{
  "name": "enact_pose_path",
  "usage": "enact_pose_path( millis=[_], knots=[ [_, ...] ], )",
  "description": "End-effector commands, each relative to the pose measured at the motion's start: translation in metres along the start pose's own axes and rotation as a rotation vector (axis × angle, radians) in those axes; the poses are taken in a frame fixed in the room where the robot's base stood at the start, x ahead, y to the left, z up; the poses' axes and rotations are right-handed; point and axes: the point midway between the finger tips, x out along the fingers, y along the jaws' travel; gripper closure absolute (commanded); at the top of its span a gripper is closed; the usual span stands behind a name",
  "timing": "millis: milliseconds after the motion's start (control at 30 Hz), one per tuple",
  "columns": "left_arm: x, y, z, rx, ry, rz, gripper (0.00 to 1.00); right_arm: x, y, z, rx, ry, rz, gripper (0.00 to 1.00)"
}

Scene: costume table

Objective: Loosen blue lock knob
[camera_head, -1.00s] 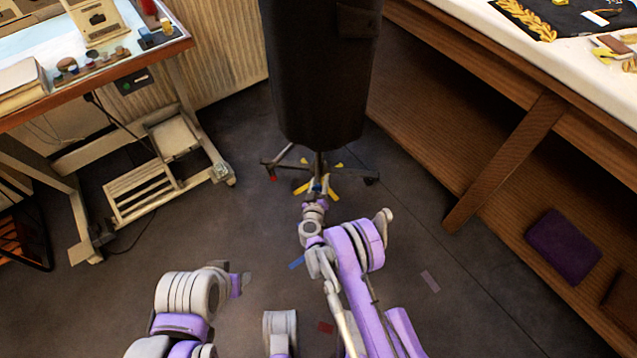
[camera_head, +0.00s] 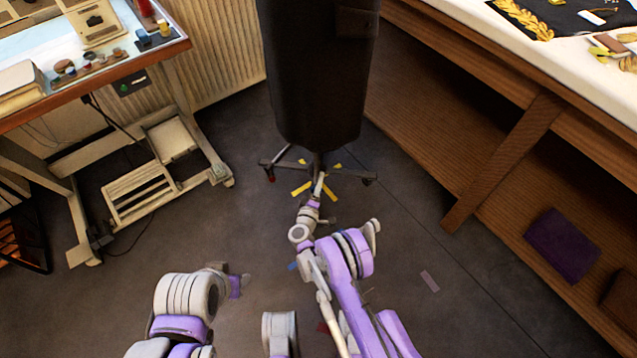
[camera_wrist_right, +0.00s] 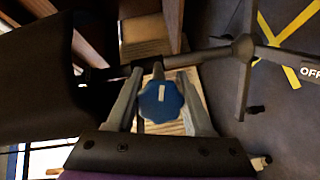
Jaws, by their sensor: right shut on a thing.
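The blue lock knob (camera_wrist_right: 161,101) shows in the right wrist view, with a pale mark on its face. It sits between the two grey fingers of my right gripper (camera_wrist_right: 159,78), which is shut on it. In the head view my right gripper (camera_head: 315,199) is small, low at the stand (camera_head: 319,169) under the black dress form (camera_head: 320,75), and the knob is hidden there. My left gripper (camera_head: 243,284) shows only as a small purple and grey part beside the left arm, and its fingers cannot be made out.
A wooden table (camera_head: 455,45) with a lower shelf stands on the right, with a purple folded thing (camera_head: 562,245) on the shelf. A desk (camera_head: 110,72) with white legs stands on the left. Yellow tape (camera_head: 301,189) marks the floor around the stand's feet.

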Motion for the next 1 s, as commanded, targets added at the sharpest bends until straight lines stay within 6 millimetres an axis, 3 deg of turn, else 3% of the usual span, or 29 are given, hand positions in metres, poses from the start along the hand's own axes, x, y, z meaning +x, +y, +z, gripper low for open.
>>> enact_pose_path(
  millis=[767, 800, 900, 1000],
  knots=[
    [0.0, 0.0, 0.0, 0.0, 0.0, 0.0, 0.5, 0.0004, 0.001, -0.0001, -0.095, 0.0, 0.025, 1.0],
    [0.0, 0.0, 0.0, 0.0, 0.0, 0.0, 0.5, 0.0004, 0.001, 0.0, -0.095, 0.0, 0.025, 0.41],
    [0.0, 0.0, 0.0, 0.0, 0.0, 0.0, 0.5, 0.0003, 0.0009, 0.0, -0.094, 0.0, 0.025, 0.23],
    [0.0, 0.0, 0.0, 0.0, 0.0, 0.0, 0.5, 0.0002, 0.0009, 0.0001, -0.094, 0.0, 0.024, 0.21]
  ],
)
